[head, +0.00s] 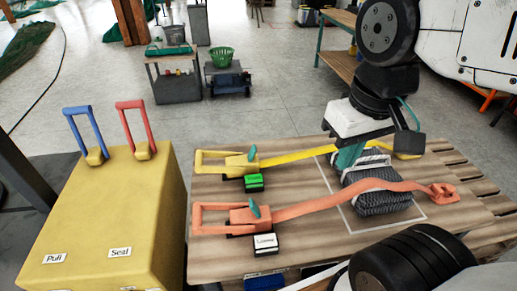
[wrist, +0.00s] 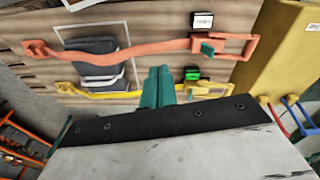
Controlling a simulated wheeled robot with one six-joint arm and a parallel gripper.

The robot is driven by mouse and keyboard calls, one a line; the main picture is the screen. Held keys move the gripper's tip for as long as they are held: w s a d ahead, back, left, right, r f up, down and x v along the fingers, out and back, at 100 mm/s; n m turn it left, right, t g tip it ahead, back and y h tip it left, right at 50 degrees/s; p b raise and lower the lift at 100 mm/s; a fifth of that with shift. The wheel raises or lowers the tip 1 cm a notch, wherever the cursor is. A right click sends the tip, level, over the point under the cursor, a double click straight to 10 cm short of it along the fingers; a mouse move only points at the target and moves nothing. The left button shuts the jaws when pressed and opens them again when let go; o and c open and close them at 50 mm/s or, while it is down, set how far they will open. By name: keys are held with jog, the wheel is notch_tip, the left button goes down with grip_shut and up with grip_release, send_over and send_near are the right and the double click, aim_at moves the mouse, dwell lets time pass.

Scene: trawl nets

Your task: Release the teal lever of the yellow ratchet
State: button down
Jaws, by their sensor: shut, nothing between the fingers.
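The yellow ratchet (head: 230,163) lies on the wooden pallet table with its loop handle to the left. Its small teal lever (head: 252,153) stands up at its right end, and a green label block (head: 254,183) sits in front. The ratchet also shows in the wrist view (wrist: 208,89), right of my gripper, with its lever partly hidden there. My gripper (head: 347,160) has teal fingers, pointing down near the yellow strap (head: 295,155) and the grey net bundle (head: 385,201). It is to the right of the ratchet and apart from it. In the wrist view the fingers (wrist: 158,86) are together and empty.
An orange ratchet (head: 240,217) with its own teal lever (head: 254,210) and a white label block (head: 265,244) lies nearer. Its wavy orange strap (head: 330,196) crosses the bundle. A yellow box (head: 100,215) with blue and red handles stands left.

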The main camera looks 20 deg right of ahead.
jog(key=shift+w, duration=0.1)
jog(key=w+f+m+g+y, duration=0.25)
jog(key=w+m+y, duration=0.2)
jog(key=w, duration=0.35)
jog(key=w+f+m+g+y, duration=0.1)
jog(key=w+f+m+y, duration=0.25)
jog(key=w+m, duration=0.3)
jog(key=w+d+f+m+t+y, duration=0.4)
jog(key=w+d+f+m, duration=0.5)
jog(key=f, duration=0.4)
jog(key=w+d+y, duration=0.1)
jog(key=w, duration=0.1)
jog(key=shift+w+d+t, duration=0.35)
jog(key=shift+w, duration=0.05)
